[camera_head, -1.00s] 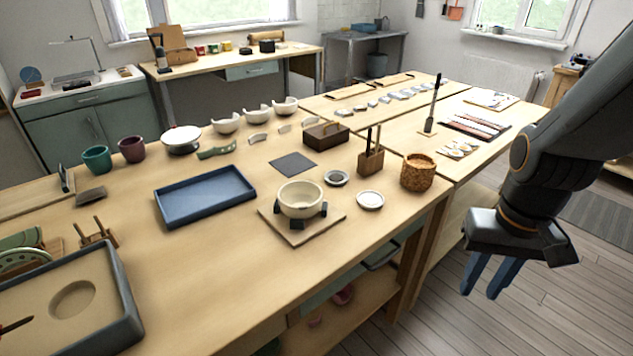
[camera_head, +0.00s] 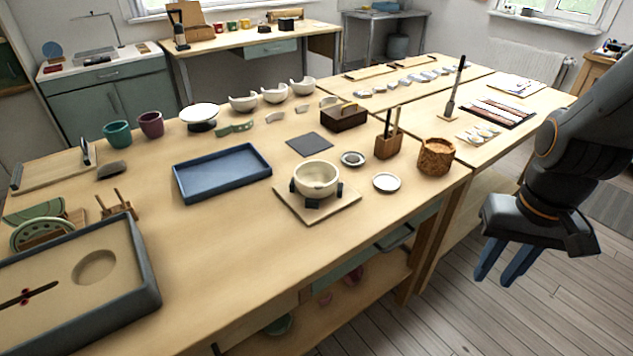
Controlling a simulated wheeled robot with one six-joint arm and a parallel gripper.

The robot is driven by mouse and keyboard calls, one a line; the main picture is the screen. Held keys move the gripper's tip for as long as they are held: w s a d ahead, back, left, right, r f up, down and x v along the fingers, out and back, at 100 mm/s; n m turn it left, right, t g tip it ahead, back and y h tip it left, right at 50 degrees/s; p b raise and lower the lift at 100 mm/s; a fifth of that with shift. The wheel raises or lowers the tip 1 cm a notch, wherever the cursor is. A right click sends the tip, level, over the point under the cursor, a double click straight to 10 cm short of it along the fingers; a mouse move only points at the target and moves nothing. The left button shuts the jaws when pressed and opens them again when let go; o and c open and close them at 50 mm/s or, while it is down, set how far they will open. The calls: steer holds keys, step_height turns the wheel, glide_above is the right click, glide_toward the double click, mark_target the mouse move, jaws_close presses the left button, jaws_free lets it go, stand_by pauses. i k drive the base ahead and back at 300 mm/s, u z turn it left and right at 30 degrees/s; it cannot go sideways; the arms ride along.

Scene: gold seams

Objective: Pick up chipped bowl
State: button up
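Three cream bowls with notched, broken-looking rims stand in a row at the back of the near table: the left one (camera_head: 243,103), the middle one (camera_head: 275,95) and the right one (camera_head: 303,87). Another cream bowl (camera_head: 317,181) sits upright among dark blocks on a square wooden board (camera_head: 341,207) near the front edge; no chip is clear on its rim. I cannot tell which bowl the task means. My gripper (camera_head: 496,279) hangs over the floor right of the table, away from all the bowls. Its two blue fingers are apart and hold nothing.
A blue tray (camera_head: 222,188), a wooden box (camera_head: 344,119), a tool block (camera_head: 388,148), a cork-like pot (camera_head: 436,160) and small dishes (camera_head: 386,182) surround the board. A large sand tray (camera_head: 150,290) fills the front left. The table's front middle is clear.

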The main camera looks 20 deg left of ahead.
mark_target(318, 179)
steer(key=k, duration=1.3)
steer(key=u, duration=0.9)
steer(key=i, duration=1.7)
steer(key=z, duration=0.9)
